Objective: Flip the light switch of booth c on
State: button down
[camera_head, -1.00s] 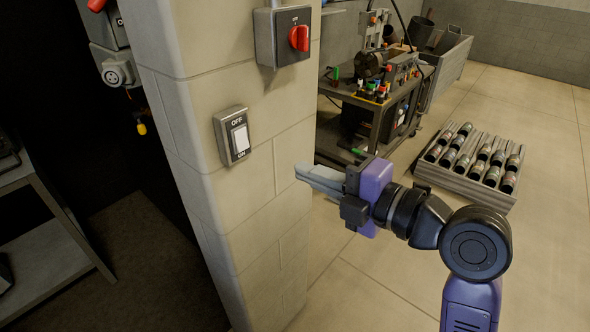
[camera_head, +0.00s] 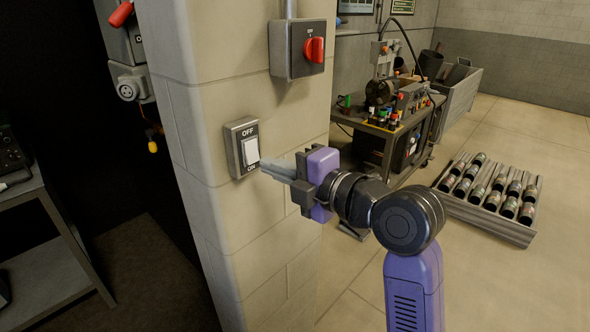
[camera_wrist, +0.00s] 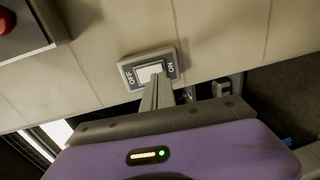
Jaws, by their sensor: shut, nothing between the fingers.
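A grey light switch (camera_head: 236,135) with a white rocker (camera_head: 251,149) is on the cinderblock wall end, OFF marked above and ON below. In the wrist view the switch (camera_wrist: 127,72) lies sideways, with OFF left and ON right. My gripper (camera_head: 264,167) is shut and empty, its fingertips close to the lower right of the rocker. In the wrist view the fingertips (camera_wrist: 156,77) overlap the rocker's edge nearest me. I cannot tell whether they touch it. The rocker's tilt is too small to read surely. No booth letter is visible.
A grey box with a red rotary knob (camera_head: 314,50) sits above the switch to the right. A dark booth opening with a shelf (camera_head: 40,275) lies left. A workbench (camera_head: 372,128) and a crate of cylinders (camera_head: 487,222) stand right. Open floor lies between.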

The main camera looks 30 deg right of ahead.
aim_at(252, 152)
jog(key=shift+x, duration=1.15)
jog(key=shift+w+a+b, duration=0.1)
jog(key=shift+w+b, duration=0.05)
jog(key=shift+b, duration=0.4)
jog(key=shift+f, duration=0.1)
